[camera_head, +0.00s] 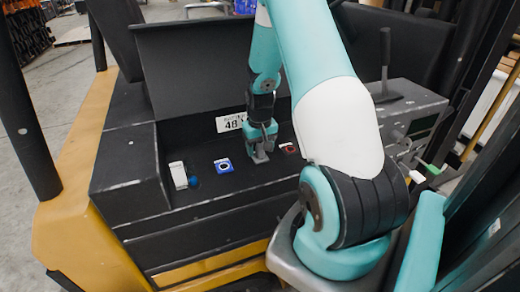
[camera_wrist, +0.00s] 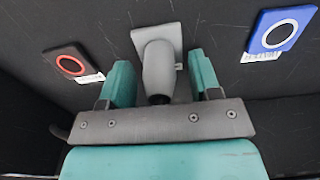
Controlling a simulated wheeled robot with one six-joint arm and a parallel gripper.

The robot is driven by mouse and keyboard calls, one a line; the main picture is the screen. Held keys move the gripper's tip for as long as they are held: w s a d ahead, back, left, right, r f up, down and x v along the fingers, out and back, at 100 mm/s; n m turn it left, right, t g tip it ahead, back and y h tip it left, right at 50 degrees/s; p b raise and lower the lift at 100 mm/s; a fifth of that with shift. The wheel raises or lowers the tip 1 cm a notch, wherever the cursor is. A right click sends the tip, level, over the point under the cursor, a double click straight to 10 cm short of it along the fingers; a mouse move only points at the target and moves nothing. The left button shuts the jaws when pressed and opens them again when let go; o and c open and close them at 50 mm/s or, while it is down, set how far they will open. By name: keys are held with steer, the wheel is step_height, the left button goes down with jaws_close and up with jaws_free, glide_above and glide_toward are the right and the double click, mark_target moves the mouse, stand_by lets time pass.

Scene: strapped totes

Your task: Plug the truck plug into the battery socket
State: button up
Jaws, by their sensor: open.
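A grey cylindrical plug (camera_wrist: 157,72) stands against a grey square plate (camera_wrist: 172,37) in the wrist view. My gripper (camera_wrist: 152,74) is open, with one finger on each side of the plug and a visible gap on each side. In the head view my gripper (camera_head: 262,136) reaches down at the grey plate (camera_head: 260,156), and it hides most of the plug. A blue square plate with a ringed round socket (camera_wrist: 282,33) lies to the right in the wrist view; it also shows in the head view (camera_head: 223,166). I cannot tell which one is the battery socket.
A dark plate with a red ring (camera_wrist: 71,65) lies left in the wrist view. It also shows in the head view (camera_head: 289,148). A white block (camera_head: 178,175) with a blue ball (camera_head: 194,181) stands at left. A label (camera_head: 231,122) and raised lid (camera_head: 190,65) are behind.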

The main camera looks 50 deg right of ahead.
steer(key=shift+s+a+f, duration=0.15)
steer(key=shift+s+f, duration=0.05)
steer(key=shift+f, duration=0.2)
steer(key=shift+s+a+f, duration=0.15)
steer(key=shift+s+f, duration=0.05)
steer(key=shift+f, duration=0.2)
steer(key=shift+c, duration=0.4)
jaws_close()
steer(key=shift+w+d+r+g+p, duration=0.1)
steer(key=shift+r+g+p, duration=0.05)
steer(key=shift+r+p, duration=0.35)
steer(key=shift+w+r+g+p, duration=0.1)
steer(key=shift+r+g+p, duration=0.05)
steer(key=shift+r+p, duration=0.3)
steer(key=shift+w+d+r+p, duration=0.1)
steer(key=shift+r+p, duration=0.75)
steer(key=shift+r, duration=0.4)
steer(key=shift+r+p, duration=0.75)
steer(key=shift+r, duration=0.3)
steer(key=shift+r, duration=0.1)
step_height(320, 180, up, 6)
steer(key=p, duration=0.4)
